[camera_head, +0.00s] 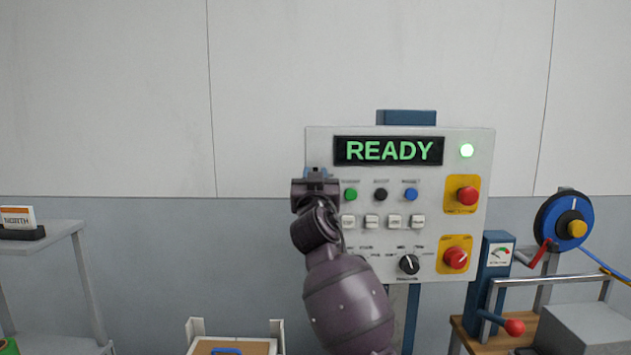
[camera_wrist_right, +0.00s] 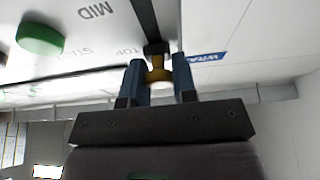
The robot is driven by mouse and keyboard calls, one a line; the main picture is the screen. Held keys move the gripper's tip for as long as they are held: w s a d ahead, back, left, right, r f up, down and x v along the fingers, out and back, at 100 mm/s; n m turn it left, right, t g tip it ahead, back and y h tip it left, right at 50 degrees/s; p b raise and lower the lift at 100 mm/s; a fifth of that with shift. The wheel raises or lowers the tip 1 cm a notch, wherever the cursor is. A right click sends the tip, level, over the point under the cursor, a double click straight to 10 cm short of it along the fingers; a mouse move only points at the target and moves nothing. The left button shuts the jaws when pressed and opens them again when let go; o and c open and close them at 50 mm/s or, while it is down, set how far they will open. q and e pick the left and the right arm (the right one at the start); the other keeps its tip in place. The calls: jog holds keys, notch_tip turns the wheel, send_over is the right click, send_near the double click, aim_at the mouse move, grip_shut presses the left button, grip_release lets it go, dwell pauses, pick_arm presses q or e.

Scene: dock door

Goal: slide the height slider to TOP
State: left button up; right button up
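The height slider's knob (camera_wrist_right: 159,72), brass-yellow on a black carriage, shows in the right wrist view at the lower end of a black slot (camera_wrist_right: 146,18). The carriage sits about level with the printed TOP label (camera_wrist_right: 130,50); the MID label (camera_wrist_right: 95,12) is farther along the slot. My right gripper (camera_wrist_right: 158,84) has its blue fingers on both sides of the knob, seemingly touching it. In the head view my right gripper (camera_head: 316,174) is at the control panel's (camera_head: 465,145) left edge and hides the slider. My left gripper is not in view.
A hose reel (camera_head: 563,220) and lever stand (camera_head: 490,265) are on the right. A grey shelf (camera_head: 40,238) is on the left.

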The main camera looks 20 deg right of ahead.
jog(key=o, duration=0.5)
jog(key=shift+r, duration=0.25)
jog(key=shift+c, duration=0.2)
jog(key=shift+f, duration=0.1)
jog(key=shift+s+f, duration=0.1)
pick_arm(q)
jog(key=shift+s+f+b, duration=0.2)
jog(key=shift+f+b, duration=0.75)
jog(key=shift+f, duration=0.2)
pick_arm(e)
jog(key=v, duration=1)
jog(key=shift+s, duration=0.25)
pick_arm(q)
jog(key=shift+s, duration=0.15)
pick_arm(e)
jog(key=shift+a, duration=0.1)
